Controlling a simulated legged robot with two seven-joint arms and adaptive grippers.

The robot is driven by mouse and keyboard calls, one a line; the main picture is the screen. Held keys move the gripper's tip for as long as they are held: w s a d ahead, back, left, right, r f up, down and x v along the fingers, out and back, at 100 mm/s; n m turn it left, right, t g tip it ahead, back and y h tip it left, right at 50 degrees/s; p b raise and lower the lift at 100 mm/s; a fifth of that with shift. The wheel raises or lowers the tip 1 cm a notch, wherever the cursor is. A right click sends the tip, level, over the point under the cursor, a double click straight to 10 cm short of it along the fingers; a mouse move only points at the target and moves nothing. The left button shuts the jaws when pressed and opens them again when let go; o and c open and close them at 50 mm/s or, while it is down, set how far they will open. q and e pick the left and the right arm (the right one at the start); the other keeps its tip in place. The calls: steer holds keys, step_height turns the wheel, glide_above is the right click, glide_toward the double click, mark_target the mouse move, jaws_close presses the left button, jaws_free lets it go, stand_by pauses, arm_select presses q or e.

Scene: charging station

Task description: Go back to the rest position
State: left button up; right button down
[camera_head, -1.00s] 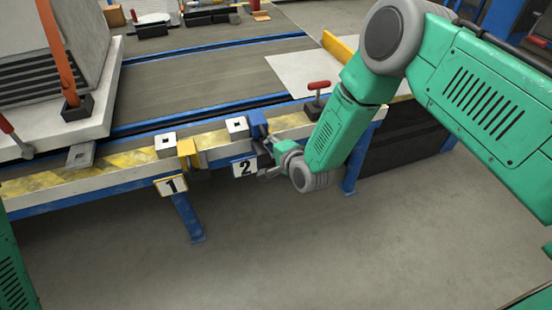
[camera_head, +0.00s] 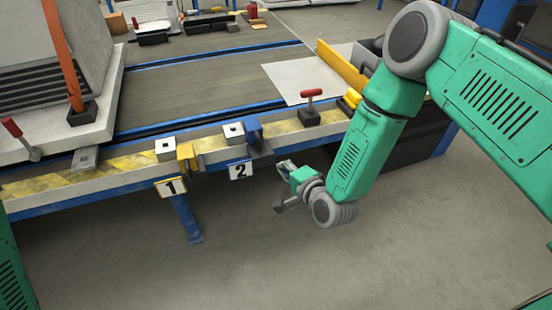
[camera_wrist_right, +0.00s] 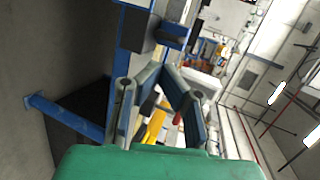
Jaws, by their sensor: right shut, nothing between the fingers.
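My right gripper (camera_head: 282,187) hangs in free air in front of the workbench, below and right of the label "2" (camera_head: 240,171). It is shut with nothing between its fingers, and clear of the blue bracket (camera_head: 254,131) on the bench edge. In the right wrist view its fingers (camera_wrist_right: 160,70) meet at the tips, with blue bench parts beyond them. My right arm comes in from the upper right. My left gripper is out of view.
The bench's yellow-striped front rail (camera_head: 130,162) carries a yellow bracket (camera_head: 186,152) and a red-handled clamp (camera_head: 310,108). A large grey block (camera_head: 95,30) stands at the left. A blue leg (camera_head: 186,218) reaches down to open grey floor.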

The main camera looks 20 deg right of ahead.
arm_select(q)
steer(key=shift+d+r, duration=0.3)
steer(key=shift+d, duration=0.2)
arm_select(e)
steer(key=shift+s+d, duration=0.5)
steer(key=shift+d, duration=0.15)
steer(key=shift+a, duration=0.1)
arm_select(q)
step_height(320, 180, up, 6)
steer(key=p, duration=0.6)
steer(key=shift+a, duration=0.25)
arm_select(e)
steer(key=s+d+n+g+h, duration=0.1)
steer(key=s+d+n+g, duration=0.2)
steer(key=s, duration=0.8)
steer(key=s+d+n+g+h, duration=0.1)
steer(key=s+d+n+g, duration=0.2)
steer(key=s, duration=0.8)
steer(key=s+d+n+g+h, duration=0.1)
steer(key=s+d+n+g, duration=0.2)
steer(key=s+n+g, duration=0.4)
steer(key=s+n, duration=0.2)
steer(key=s, duration=0.2)
steer(key=shift+d+f+n, duration=0.2)
steer(key=shift+f+n, duration=0.1)
steer(key=shift+n, duration=0.1)
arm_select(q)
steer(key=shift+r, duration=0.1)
arm_select(e)
steer(key=shift+w, duration=0.1)
